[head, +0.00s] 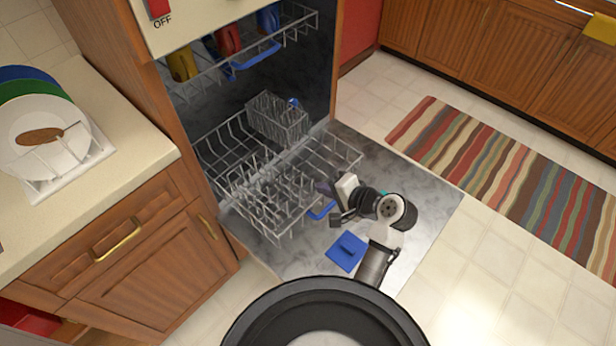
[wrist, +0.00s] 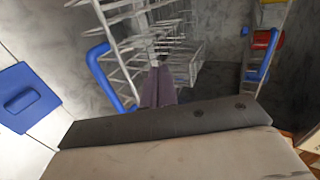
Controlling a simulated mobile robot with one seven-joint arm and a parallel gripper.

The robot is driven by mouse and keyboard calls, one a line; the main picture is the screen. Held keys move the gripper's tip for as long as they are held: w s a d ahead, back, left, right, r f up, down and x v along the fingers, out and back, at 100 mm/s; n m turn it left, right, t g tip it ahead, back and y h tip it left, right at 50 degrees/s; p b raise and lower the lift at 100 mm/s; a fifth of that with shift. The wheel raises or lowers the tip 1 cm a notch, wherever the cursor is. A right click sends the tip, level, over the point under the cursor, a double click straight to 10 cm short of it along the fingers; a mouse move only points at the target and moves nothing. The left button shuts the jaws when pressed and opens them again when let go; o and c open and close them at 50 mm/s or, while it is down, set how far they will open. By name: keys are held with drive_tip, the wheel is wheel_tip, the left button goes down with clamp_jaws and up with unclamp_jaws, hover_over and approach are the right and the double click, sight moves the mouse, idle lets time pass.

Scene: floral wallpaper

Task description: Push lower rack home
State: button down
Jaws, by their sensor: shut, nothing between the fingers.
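The lower rack (head: 262,196) is a grey wire rack that stands partly out of the dishwasher, its front part over the open door (head: 400,262). It has a blue handle (head: 322,210) at its front. My gripper (head: 324,188) is shut and empty at the front of the rack, near the handle. In the wrist view the closed purple-grey fingers (wrist: 160,80) point at the rack's wires (wrist: 125,48), with the blue handle (wrist: 101,72) to their left. I cannot tell whether the fingertips touch the wires.
A blue square piece (head: 347,251) lies on the open door. A grey cutlery basket (head: 278,118) sits at the rack's back. The upper rack (head: 293,28) holds several colored cups. A counter with plates (head: 38,125) is left; a striped rug (head: 500,165) lies right.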

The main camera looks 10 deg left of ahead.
sight(292, 181)
drive_tip(key=shift+s+d+f, duration=0.1)
drive_tip(key=shift+s+f, duration=0.05)
drive_tip(key=shift+f, duration=0.2)
drive_tip(key=p+x, duration=0.2)
drive_tip(key=x, duration=0.7)
drive_tip(key=shift+a+f, duration=0.15)
drive_tip(key=shift+a, duration=0.2)
